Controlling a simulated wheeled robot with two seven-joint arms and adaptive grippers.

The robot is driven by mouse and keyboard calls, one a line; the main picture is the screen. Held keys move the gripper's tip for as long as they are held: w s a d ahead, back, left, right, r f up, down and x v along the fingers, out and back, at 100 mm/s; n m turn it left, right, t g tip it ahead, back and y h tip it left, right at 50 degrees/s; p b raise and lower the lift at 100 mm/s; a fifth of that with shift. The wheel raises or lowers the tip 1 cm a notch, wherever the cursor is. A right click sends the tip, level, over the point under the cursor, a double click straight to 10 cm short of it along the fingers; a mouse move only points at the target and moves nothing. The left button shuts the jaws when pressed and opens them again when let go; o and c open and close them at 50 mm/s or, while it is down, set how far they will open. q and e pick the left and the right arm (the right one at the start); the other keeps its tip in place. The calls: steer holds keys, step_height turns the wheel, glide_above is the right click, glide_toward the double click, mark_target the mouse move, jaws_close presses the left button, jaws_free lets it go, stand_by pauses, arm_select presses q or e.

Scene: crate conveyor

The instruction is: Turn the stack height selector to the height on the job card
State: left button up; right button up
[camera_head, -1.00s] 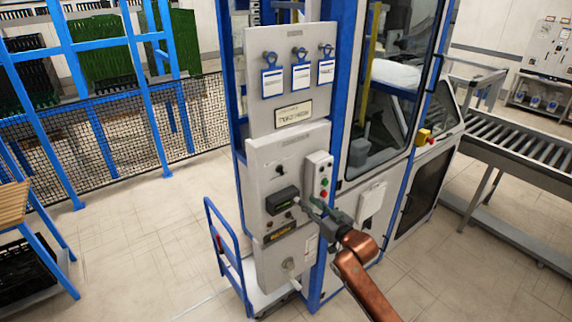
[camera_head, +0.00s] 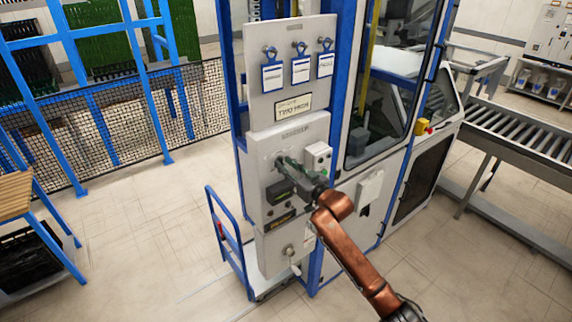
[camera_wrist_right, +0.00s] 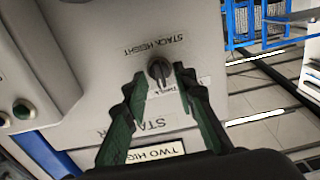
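In the head view the right gripper (camera_head: 282,162) is at the upper part of the control panel (camera_head: 262,150) and hides the knob. The job card (camera_head: 293,106) above reads TWO HIGH. My left gripper is not in view.
A button box (camera_head: 318,158) with several buttons is close right of my right gripper. A dark display (camera_head: 280,192) is below. Three hanging tags (camera_head: 300,72) are above the card. A blue-railed cart (camera_head: 228,240) stands at the panel's foot.

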steer(key=shift+c, duration=0.5)
jaws_close()
steer(key=n+b, duration=0.1)
steer(key=n, duration=0.3)
steer(key=shift+f, duration=0.15)
steer(key=n+b, duration=0.1)
steer(key=n, duration=0.3)
steer(key=shift+n, duration=0.3)
steer(key=shift+a, duration=0.1)
stand_by(0.5)
